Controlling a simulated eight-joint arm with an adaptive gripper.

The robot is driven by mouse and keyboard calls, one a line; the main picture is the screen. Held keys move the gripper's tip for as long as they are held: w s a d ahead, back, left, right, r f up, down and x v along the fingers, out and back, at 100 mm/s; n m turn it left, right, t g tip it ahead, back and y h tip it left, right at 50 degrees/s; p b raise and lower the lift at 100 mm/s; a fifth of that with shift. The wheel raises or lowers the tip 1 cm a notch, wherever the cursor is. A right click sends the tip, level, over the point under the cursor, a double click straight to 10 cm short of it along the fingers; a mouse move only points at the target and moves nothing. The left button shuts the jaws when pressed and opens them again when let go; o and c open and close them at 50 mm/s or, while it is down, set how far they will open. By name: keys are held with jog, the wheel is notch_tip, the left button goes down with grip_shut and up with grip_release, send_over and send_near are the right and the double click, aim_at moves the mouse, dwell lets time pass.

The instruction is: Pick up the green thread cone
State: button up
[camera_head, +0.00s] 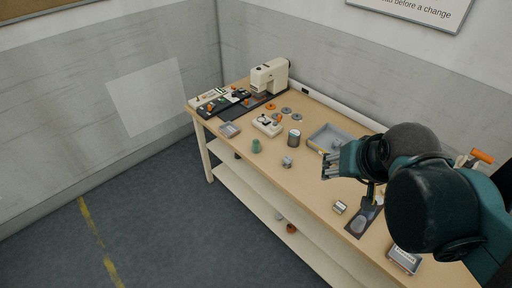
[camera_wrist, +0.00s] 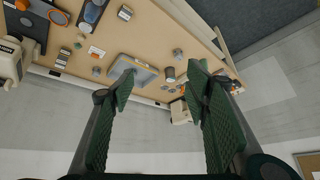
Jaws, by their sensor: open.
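The green thread cone (camera_head: 256,146) stands on the workbench near its front edge, left of the middle, in the head view. My gripper (camera_head: 326,166) is above the bench, to the right of the cone and well apart from it. In the wrist view my gripper (camera_wrist: 162,76) shows two green ridged fingers spread wide with nothing between them. I cannot make out the cone clearly in the wrist view; a finger may cover it.
Near the cone are a grey metal can (camera_head: 294,138), a small grey part (camera_head: 287,162) and a beige box (camera_head: 267,125). A grey tray (camera_head: 318,143) lies behind my gripper. A sewing machine (camera_head: 270,76) stands at the far end. The bench front edge is close to the cone.

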jog(key=w+a+r+m+g, duration=0.1)
jog(key=w+a+m, duration=0.1)
jog(key=w, duration=0.4)
jog(key=w+a+r+m+g, duration=0.1)
jog(key=w+a+m, duration=0.15)
jog(key=w, duration=0.45)
jog(key=m+g+b, duration=0.2)
jog(key=m+g, duration=0.3)
jog(key=m, duration=1)
send_over(256, 140)
jog(key=f, duration=3.1)
jog(key=shift+s+d+f, duration=0.1)
jog(key=shift+s, duration=0.1)
jog(key=shift+f, duration=0.4)
jog(key=shift+f, duration=1.25)
